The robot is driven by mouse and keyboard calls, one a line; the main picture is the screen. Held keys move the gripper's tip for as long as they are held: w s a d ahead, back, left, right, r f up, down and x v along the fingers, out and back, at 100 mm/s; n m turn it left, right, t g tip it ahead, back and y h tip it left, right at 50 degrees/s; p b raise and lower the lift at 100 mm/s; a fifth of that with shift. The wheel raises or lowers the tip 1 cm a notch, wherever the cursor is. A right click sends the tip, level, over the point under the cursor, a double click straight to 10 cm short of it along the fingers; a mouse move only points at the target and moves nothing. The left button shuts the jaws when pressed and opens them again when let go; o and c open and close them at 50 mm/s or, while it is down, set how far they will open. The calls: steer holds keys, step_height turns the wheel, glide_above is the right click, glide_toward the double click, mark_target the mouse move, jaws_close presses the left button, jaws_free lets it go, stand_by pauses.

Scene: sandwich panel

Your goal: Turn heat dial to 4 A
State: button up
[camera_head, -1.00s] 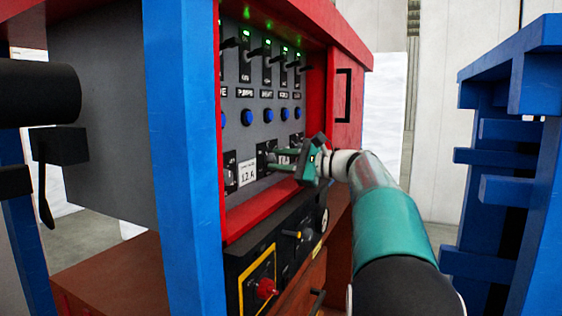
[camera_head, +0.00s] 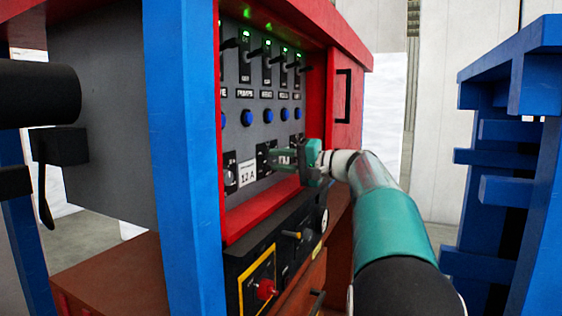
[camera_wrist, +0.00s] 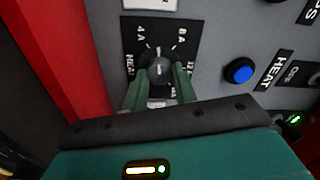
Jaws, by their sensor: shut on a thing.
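The heat dial (camera_wrist: 160,62) is a round dark knob on a black plate in the wrist view, lettered HEAT, with 4 A at upper left, 8 A at upper right and 12 A at right. A pale mark on the knob seems to lie between 4 A and 8 A; I cannot tell its exact setting. My gripper (camera_wrist: 162,74) has its two green fingers on either side of the knob, shut on it. In the head view my gripper (camera_head: 273,157) is at the lower row of the grey panel (camera_head: 262,133), hiding most of the dial.
A blue HEAT button (camera_wrist: 239,71) is right of the dial plate in the wrist view. A red frame edge (camera_wrist: 62,60) runs along the left. In the head view, a blue post (camera_head: 182,150) stands left of the panel and a blue rack (camera_head: 510,160) at right.

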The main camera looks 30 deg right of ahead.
steer(key=n, duration=0.4)
steer(key=shift+n, duration=0.3)
stand_by(0.3)
steer(key=o, duration=1)
steer(key=v, duration=1.4)
